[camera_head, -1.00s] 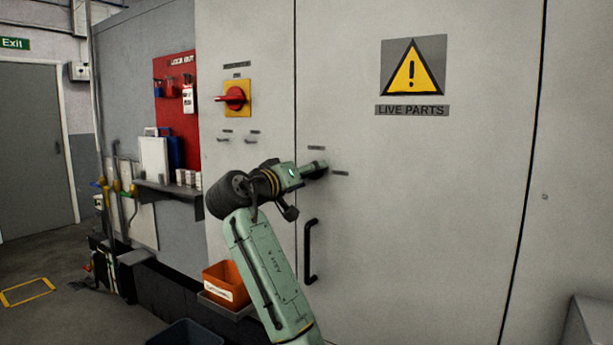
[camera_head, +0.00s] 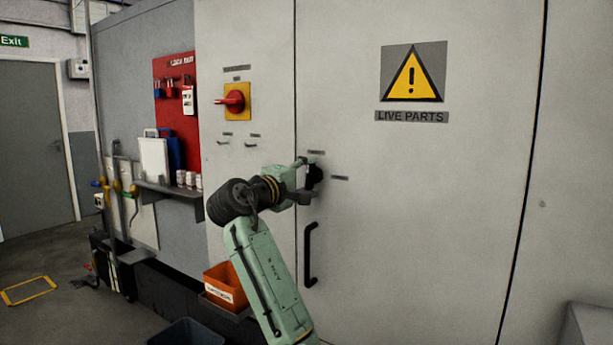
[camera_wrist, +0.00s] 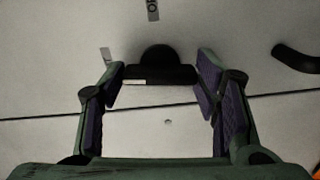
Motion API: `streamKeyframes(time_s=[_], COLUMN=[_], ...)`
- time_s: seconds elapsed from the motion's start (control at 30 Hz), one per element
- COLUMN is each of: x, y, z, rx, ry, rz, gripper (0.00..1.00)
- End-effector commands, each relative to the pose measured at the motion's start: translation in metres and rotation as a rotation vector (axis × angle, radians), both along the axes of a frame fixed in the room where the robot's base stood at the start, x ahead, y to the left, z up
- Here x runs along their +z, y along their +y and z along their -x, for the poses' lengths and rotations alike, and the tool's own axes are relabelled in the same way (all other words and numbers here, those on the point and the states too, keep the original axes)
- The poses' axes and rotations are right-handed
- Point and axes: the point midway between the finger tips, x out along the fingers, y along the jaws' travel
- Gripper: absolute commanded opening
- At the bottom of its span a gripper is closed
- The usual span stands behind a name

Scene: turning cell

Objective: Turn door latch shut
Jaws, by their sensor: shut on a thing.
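The black door latch (camera_head: 315,174) is on the pale cabinet door (camera_head: 430,220), just right of its left seam. My gripper (camera_head: 303,178) is at the latch, one finger above and one below. In the wrist view my gripper (camera_wrist: 160,82) has its purple-padded fingers at the two ends of the latch's dark bar (camera_wrist: 160,75), shut on it. The bar lies along the door seam, so it stands upright on the door. A round black part shows behind the bar. The small labels above and right of the latch are too small to read.
A black door handle (camera_head: 309,254) sits below the latch. A red rotary switch (camera_head: 235,100) on a yellow plate is up and left. An orange bin (camera_head: 226,285) stands low beside my arm. A shelf (camera_head: 172,190) juts out at left.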

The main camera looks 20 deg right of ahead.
Motion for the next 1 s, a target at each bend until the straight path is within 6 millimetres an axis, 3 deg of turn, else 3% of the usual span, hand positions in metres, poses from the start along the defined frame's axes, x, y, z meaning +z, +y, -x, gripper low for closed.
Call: streamKeyframes(time_s=[0.3,0.87,0.9,1.0], x=[0.0007,0.0003,0.0003,0.0002], y=[0.0002,0.0004,0.0004,0.0003], z=[-0.0001,-0.0002,-0.0002,-0.0001], rx=[0.002,0.002,0.002,0.001], ry=[0.095,0.117,0.116,0.116], rz=[0.076,0.093,0.092,0.092], gripper=[0.29,0.29,0.59,0.66])
